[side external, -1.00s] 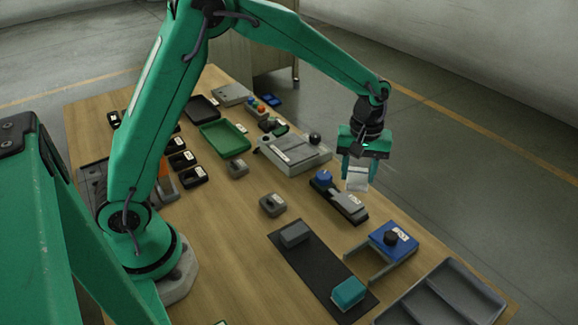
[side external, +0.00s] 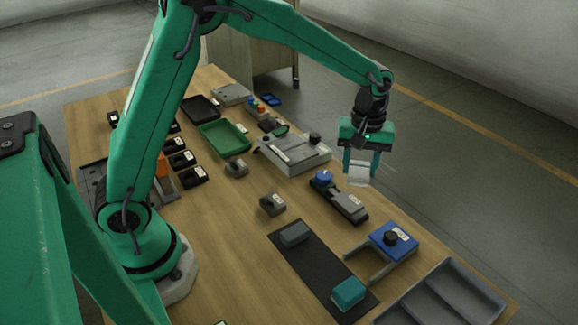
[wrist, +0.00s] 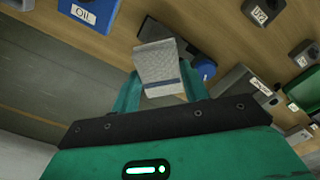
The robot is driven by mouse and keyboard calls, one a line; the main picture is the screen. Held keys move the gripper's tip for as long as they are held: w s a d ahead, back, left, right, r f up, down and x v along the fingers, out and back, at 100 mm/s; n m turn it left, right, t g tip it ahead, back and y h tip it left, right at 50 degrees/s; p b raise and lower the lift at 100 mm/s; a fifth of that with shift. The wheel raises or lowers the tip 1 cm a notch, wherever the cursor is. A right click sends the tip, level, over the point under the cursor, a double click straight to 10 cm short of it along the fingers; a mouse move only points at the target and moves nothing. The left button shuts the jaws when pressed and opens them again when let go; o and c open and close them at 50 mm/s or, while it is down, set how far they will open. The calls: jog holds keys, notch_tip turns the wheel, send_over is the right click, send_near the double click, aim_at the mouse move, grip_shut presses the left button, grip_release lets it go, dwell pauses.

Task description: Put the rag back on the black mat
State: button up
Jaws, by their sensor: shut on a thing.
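The rag (side external: 359,175) is a pale grey-white folded cloth; in the wrist view the rag (wrist: 158,66) shows a blue stripe near the fingers. My gripper (side external: 361,167) is shut on it and holds it in the air, near the right edge of the table. In the wrist view my gripper (wrist: 160,92) has a teal finger on each side of the rag. The black mat (side external: 313,262) lies on the table, nearer the camera and left of my gripper. A grey block (side external: 294,233) and a teal block (side external: 348,292) rest on the mat.
A grey device with a blue knob (side external: 323,177) stands just below and left of the rag. A blue fixture (side external: 393,240) stands right of the mat, and a grey divided tray (side external: 440,295) beyond it. A grey box with a black knob (side external: 292,154) is farther back.

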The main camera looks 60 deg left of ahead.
jog(key=s+d+m, duration=0.3)
jog(key=s+d, duration=0.1)
jog(key=s, duration=0.5)
jog(key=s+d+m, duration=0.3)
jog(key=s+d, duration=0.2)
jog(key=s, duration=0.4)
jog(key=s+d+m, duration=0.3)
jog(key=s+d, duration=0.1)
jog(key=s, duration=0.5)
jog(key=shift+d+r, duration=0.15)
jog(key=shift+d, duration=0.2)
send_over(319, 267)
notch_tip(319, 267, down, 7)
jog(key=shift+f, duration=2.05)
jog(key=shift+f, duration=0.1)
